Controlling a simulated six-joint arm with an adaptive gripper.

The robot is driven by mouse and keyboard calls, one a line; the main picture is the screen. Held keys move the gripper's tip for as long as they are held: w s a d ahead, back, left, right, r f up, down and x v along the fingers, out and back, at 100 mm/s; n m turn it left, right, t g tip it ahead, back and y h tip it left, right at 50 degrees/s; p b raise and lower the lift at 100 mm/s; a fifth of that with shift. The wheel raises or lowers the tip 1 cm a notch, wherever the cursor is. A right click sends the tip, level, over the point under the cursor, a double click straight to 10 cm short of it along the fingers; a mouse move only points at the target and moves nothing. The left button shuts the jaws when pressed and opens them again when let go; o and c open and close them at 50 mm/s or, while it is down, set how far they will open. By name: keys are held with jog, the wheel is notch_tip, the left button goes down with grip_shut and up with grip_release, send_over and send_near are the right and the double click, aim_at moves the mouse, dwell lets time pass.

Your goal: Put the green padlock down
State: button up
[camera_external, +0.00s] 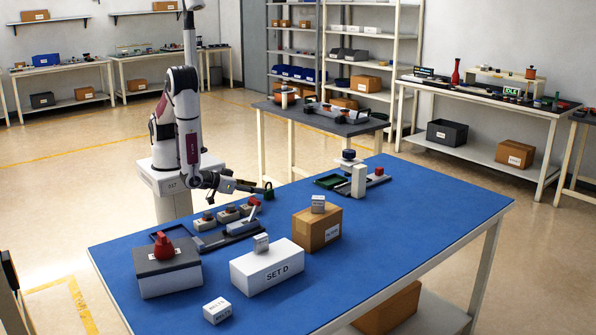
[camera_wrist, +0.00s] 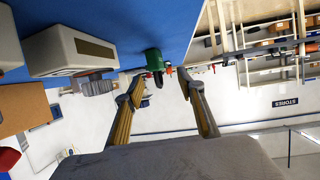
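A small green object (camera_wrist: 154,60), which I take to be the green padlock, shows just beyond and between my fingertips in the wrist view. A green shape also shows at the end of my gripper in the external view (camera_external: 268,190), over the blue table. My gripper (camera_wrist: 162,74) has its two fingers apart. A gap shows between the green object and the right finger; I cannot tell whether the left finger touches it. In the external view my gripper (camera_external: 250,186) reaches low over the table's far left side. Whether the green object rests on anything is unclear.
The blue table (camera_external: 400,225) has free room at its right. Near my gripper stand a grey fixture (camera_external: 228,236) with several knobbed pieces, a white SET D box (camera_external: 267,268), a cardboard box (camera_external: 317,229), and a grey box (camera_external: 168,275) with a red piece. A white device (camera_external: 357,180) stands farther back.

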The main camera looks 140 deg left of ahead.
aim_at(269, 190)
jog(key=shift+a, duration=0.15)
jog(key=shift+w+x, duration=0.15)
jog(key=shift+x, duration=1.1)
jog(key=shift+w+x, duration=0.2)
jog(key=shift+x, duration=1.05)
jog(key=shift+c, duration=0.4)
grip_shut()
